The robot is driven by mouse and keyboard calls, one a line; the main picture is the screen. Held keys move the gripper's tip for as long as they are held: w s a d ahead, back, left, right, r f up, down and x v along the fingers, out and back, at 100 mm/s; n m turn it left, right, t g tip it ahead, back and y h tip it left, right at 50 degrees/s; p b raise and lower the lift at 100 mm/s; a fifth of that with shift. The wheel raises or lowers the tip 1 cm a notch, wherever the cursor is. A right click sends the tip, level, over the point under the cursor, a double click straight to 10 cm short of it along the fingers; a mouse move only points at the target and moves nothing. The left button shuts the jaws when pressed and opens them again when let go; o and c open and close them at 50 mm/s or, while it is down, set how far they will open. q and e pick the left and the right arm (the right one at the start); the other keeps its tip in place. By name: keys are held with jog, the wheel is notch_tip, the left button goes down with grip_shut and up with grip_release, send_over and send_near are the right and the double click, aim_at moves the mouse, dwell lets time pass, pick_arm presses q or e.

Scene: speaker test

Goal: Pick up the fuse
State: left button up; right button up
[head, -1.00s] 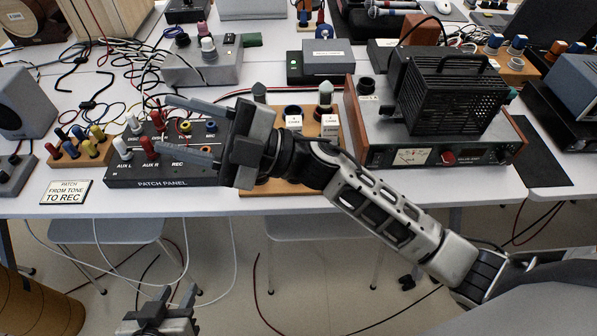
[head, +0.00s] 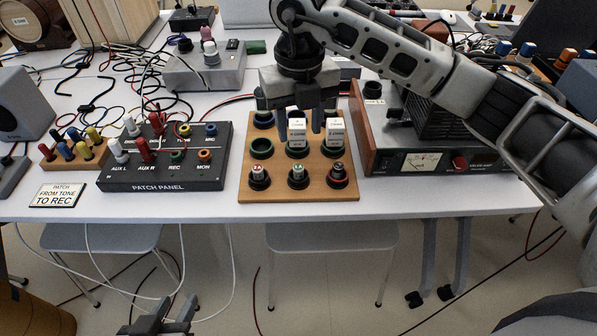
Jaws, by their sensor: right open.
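No part is clearly marked as the fuse. My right gripper (head: 298,113) is open, pointing down over the back of the board. Its fingertips are partly hidden behind the blocks. My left gripper (head: 162,312) is open and empty, low at the bottom edge, below the table.
A patch panel (head: 165,187) with plugs is left of the board, with a sign (head: 57,195) beside it. An amplifier (head: 400,165) stands close on the right. Cables lie loose at the back left.

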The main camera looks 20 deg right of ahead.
aim_at(299, 167)
notch_tip(299, 167, down, 10)
jog(key=shift+f, duration=0.2)
grip_shut()
dwell(0.4)
